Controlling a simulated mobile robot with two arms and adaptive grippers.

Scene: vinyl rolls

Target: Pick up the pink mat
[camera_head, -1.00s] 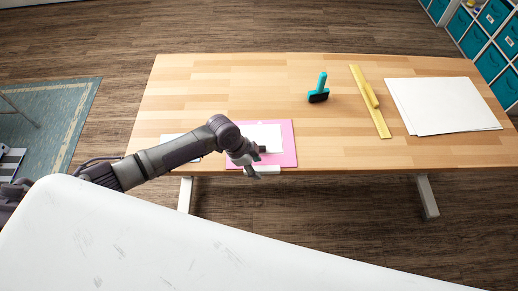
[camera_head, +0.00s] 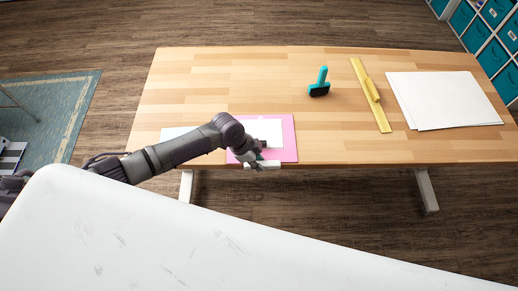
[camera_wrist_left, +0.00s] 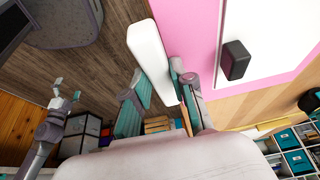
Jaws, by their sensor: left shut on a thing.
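The pink mat (camera_head: 290,140) lies flat at the table's front edge, with a white sheet (camera_head: 268,128) on it. A white bar (camera_wrist_left: 150,55) runs along the mat's front edge. My left gripper (camera_head: 254,162) reaches over the mat's front left part. In the left wrist view its two fingers (camera_wrist_left: 161,97) stand on either side of the bar's end, shut on it. The mat also shows there (camera_wrist_left: 192,28), with a small black block (camera_wrist_left: 235,60) on the white sheet. Another gripper, my right one (camera_wrist_left: 67,90), shows small at the lower left with fingers apart and empty.
A teal-handled brush (camera_head: 320,84), a yellow ruler-like piece (camera_head: 371,95) and white sheets (camera_head: 445,100) lie farther back and right on the wooden table (camera_head: 200,85). A pale sheet (camera_head: 172,133) lies left of the mat, partly behind my arm. Teal bins (camera_head: 493,40) stand far right.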

